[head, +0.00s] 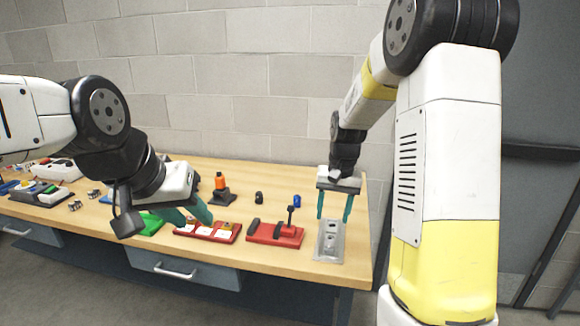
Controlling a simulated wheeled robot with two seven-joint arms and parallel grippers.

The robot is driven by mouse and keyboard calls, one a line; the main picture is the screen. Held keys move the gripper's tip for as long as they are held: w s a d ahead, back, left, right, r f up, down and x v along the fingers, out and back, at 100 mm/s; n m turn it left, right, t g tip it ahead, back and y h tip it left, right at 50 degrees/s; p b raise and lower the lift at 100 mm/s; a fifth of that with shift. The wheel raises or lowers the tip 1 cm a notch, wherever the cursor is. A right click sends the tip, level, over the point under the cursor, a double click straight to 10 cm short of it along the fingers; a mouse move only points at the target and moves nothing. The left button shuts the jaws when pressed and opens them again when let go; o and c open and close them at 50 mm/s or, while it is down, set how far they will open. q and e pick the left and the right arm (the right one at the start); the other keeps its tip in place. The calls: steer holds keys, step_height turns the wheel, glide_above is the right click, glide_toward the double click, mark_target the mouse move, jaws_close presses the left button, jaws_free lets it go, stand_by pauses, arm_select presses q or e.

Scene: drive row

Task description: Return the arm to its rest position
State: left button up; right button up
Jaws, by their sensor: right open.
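My right arm comes in from the right, and its gripper (333,218) points down over the grey metal plate (329,250) at the right end of the bench. Its two teal fingers are apart, with nothing visible between them. My left arm comes in from the left, and its gripper (195,221) hangs low over the bench, between a green block (150,224) and a red tray with white cards (208,233). Its teal fingers look apart, with nothing seen held between them. The left gripper body hides part of the bench behind it.
The wooden bench (265,174) stands against a block wall. A red fixture (274,235), an orange-topped black stand (220,188) and small black and blue pieces stand near the right gripper. Several more parts lie at the far left. A door is at the right.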

steer(key=s+a+r+n+t, duration=0.1)
steer(key=s+r+t, duration=0.1)
steer(key=s+r, duration=0.5)
steer(key=s+r+n+t+y, duration=0.1)
steer(key=s+r+n+t, duration=0.1)
steer(key=s+r, duration=0.6)
steer(key=s+t, duration=0.1)
steer(key=s, duration=0.5)
steer(key=shift+s+a+y, duration=0.3)
steer(key=shift+s+a, duration=0.05)
